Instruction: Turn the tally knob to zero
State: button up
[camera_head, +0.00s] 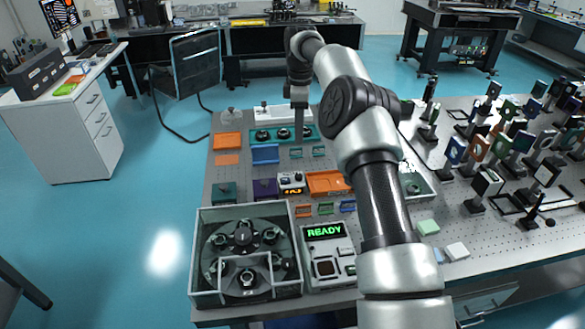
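A small white box with an orange number display (292,191) and small dark round parts on its top stands mid-table. It looks like the tally unit; its digits are too small to read surely, and I cannot tell which part is the knob. My gripper (299,142) points down beyond the box, over the far part of the table, apart from the box. Its fingers show as one narrow grey shape, so I cannot tell whether it is open or shut. I see nothing held in it.
The perforated optical table (222,174) carries an orange tray (327,182) right of the box and a purple block (265,188) left of it. A clear-walled carousel (246,255) and a device reading READY (326,240) stand in front. Several optics mounts crowd the right.

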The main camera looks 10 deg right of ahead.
aim_at(299, 175)
notch_tip(299, 175, down, 17)
jog(key=shift+s+r, duration=0.1)
jog(key=shift+s, duration=0.05)
dwell(0.4)
grip_shut()
